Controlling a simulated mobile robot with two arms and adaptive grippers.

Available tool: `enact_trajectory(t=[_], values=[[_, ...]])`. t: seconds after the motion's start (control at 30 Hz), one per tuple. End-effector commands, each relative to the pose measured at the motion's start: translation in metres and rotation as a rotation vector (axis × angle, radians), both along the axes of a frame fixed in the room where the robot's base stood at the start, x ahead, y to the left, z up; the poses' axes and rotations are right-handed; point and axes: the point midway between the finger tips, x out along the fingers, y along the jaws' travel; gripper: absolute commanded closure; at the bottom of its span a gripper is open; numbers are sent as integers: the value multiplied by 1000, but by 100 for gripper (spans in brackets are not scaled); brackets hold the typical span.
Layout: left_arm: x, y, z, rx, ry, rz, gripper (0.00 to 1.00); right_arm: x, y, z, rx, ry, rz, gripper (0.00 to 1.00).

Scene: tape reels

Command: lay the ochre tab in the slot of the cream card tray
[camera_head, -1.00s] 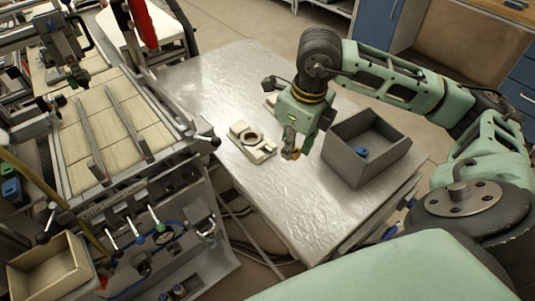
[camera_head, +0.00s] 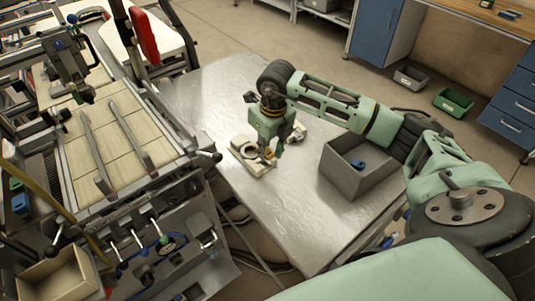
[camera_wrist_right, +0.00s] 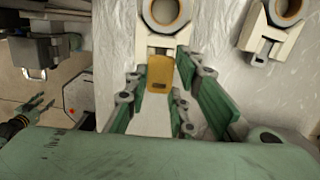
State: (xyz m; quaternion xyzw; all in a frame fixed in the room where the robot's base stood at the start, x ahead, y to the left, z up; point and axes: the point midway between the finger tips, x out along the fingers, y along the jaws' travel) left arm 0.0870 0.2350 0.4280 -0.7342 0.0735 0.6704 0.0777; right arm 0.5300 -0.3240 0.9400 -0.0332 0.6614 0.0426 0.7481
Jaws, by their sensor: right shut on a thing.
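My right gripper (camera_head: 270,156) is shut on the ochre tab (camera_wrist_right: 159,72), which shows between its fingers in the right wrist view. The cream card tray (camera_head: 241,143) lies on the metal table, with a round ring at its far end. In the right wrist view the tray (camera_wrist_right: 150,42) is just beyond the tab, and the tab overlaps its near end. The gripper and tab hide the slot, and I cannot tell whether the tab touches the tray.
A second cream piece with a ring (camera_wrist_right: 270,36) lies to the right in the wrist view. A grey open bin (camera_head: 345,183) holding a blue object (camera_head: 358,164) stands right of the gripper. A machine (camera_head: 150,190) borders the table's left side. The table's front is clear.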

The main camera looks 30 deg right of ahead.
Motion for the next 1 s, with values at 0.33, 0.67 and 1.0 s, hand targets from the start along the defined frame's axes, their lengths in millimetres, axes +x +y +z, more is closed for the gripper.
enact_trajectory(t=[0.33, 0.67, 1.0], values=[[0, -1, 15, -1, 0, 0, 56, -1, 0, -39, 1, 2, 0, 87], [0, -1, 9, -1, 0, 0, 56, -1, 0, -44, 0, 2, 0, 87], [1, -1, 3, -1, -1, -1, 56, -1, 0, -50, 0, 2, 0, 73]])
